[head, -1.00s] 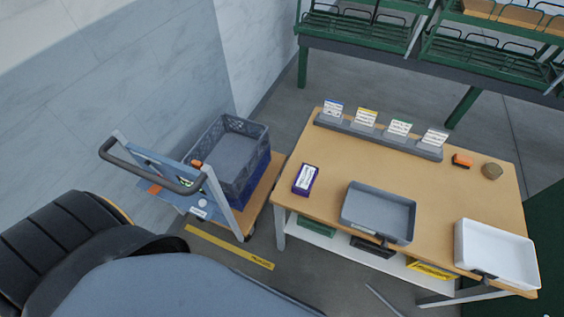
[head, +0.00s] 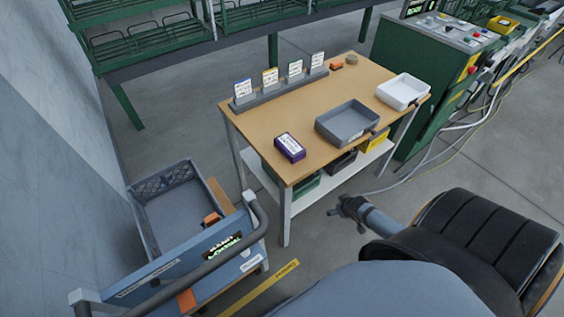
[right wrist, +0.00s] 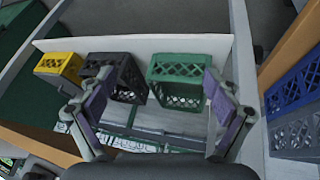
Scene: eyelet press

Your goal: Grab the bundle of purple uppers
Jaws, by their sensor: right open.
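The bundle of purple uppers (head: 290,147), with a white label on top, lies on the near left part of the wooden table (head: 262,128) in the head view. My right gripper (head: 346,209) is in front of the table, below the tabletop and apart from the bundle. In the right wrist view my right gripper (right wrist: 157,108) is open, with nothing between its fingers. That view faces the lower shelf and the bundle is not seen in it. My left gripper is not in view.
A grey tray (head: 347,122), a white tray (head: 403,90) and a card holder (head: 280,88) stand on the table. Green (right wrist: 182,75), black (right wrist: 117,72) and yellow (right wrist: 60,64) crates sit on the shelf. A trolley (head: 222,243) with a crate (head: 165,177) stands left. A green machine (head: 425,85) stands right.

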